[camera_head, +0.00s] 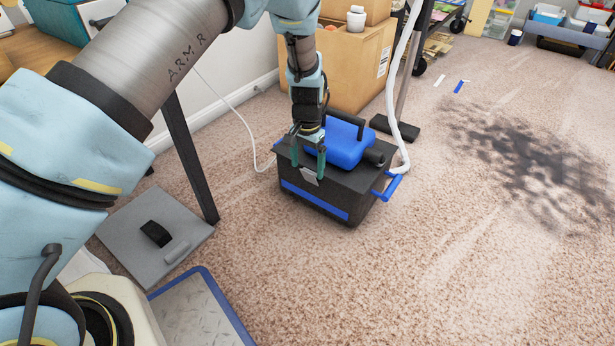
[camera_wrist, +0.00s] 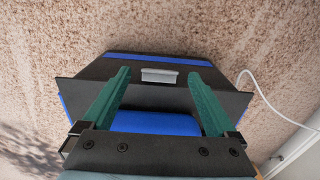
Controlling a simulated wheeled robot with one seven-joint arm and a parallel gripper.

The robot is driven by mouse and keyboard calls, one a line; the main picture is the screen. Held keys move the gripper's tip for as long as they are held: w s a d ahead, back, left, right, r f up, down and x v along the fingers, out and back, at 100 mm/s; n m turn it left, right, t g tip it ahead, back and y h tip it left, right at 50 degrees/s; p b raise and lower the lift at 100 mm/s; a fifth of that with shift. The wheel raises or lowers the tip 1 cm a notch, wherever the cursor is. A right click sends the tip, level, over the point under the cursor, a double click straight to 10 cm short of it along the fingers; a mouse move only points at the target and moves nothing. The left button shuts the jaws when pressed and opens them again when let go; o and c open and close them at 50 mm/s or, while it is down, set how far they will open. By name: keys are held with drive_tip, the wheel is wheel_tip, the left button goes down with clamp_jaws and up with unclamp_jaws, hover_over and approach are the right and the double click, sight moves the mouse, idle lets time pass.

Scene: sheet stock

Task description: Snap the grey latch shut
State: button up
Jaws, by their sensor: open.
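The grey latch (camera_head: 311,177) is a small plate at the top front edge of a black box (camera_head: 343,187) standing on the carpet. In the wrist view the latch (camera_wrist: 159,76) shows as a light grey strip at the edge, beside the blue band. My gripper (camera_head: 308,161) points down over the box. Its two green fingers are apart and empty, and in the wrist view the fingertips (camera_wrist: 161,72) appear on either side of the latch. I cannot tell whether they touch the box or how far the latch is tilted.
A blue block (camera_head: 340,146) with a black handle sits on top of the box, behind my gripper. A blue side handle (camera_head: 391,188) and a white hose (camera_head: 391,100) are at the right. A cardboard box (camera_head: 355,65) stands behind.

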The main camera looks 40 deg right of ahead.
sight(307, 172)
drive_tip(key=shift+f+b, duration=0.45)
drive_tip(key=shift+f, duration=1.1)
drive_tip(key=c, duration=1.4)
drive_tip(key=shift+o, duration=0.2)
drive_tip(key=shift+r, duration=0.1)
